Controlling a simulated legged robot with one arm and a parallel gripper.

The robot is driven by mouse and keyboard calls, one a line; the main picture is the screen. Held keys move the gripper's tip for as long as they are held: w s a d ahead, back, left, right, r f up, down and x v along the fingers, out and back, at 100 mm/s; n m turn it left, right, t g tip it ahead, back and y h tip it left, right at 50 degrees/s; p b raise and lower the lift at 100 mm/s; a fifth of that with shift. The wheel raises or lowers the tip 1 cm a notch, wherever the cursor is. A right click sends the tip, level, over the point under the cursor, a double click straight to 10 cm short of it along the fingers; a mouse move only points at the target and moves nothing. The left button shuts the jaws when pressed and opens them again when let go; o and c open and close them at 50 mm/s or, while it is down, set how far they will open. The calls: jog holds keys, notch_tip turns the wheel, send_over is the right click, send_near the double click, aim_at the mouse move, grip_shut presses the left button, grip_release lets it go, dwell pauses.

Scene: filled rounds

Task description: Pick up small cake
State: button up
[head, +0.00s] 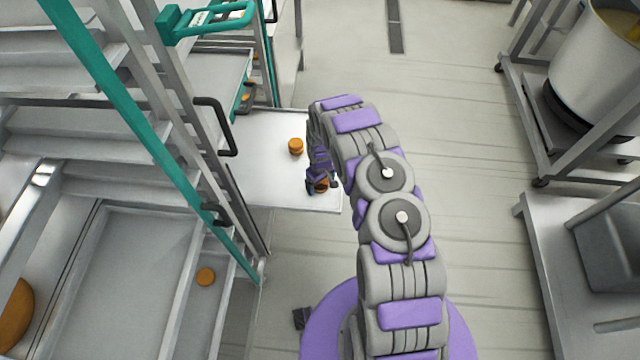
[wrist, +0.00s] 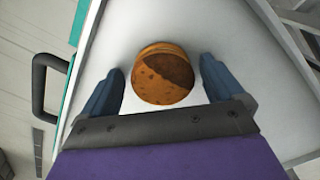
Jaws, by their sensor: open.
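A small round cake (wrist: 162,76), orange-brown with a darker patch, sits on a pale metal tray (wrist: 215,30) in the wrist view. My gripper (wrist: 162,85) is open, with one finger on each side of the cake and a visible gap on both sides. In the head view my gripper (head: 321,184) is low over the tray (head: 265,185), and this cake (head: 322,186) is partly hidden by it. A second small cake (head: 296,146) sits on the same tray, farther back.
A wheeled rack with teal posts (head: 130,110) and black handles (head: 222,128) stands close on the left. Another small cake (head: 205,277) lies on a lower shelf. A large pot (head: 590,70) and a metal table (head: 565,270) are on the right.

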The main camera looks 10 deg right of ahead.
jog(key=shift+d, duration=0.1)
jog(key=shift+c, duration=1)
jog(key=shift+a, duration=0.4)
jog(key=c, duration=0.6)
jog(key=shift+d, duration=0.1)
jog(key=shift+d, duration=0.1)
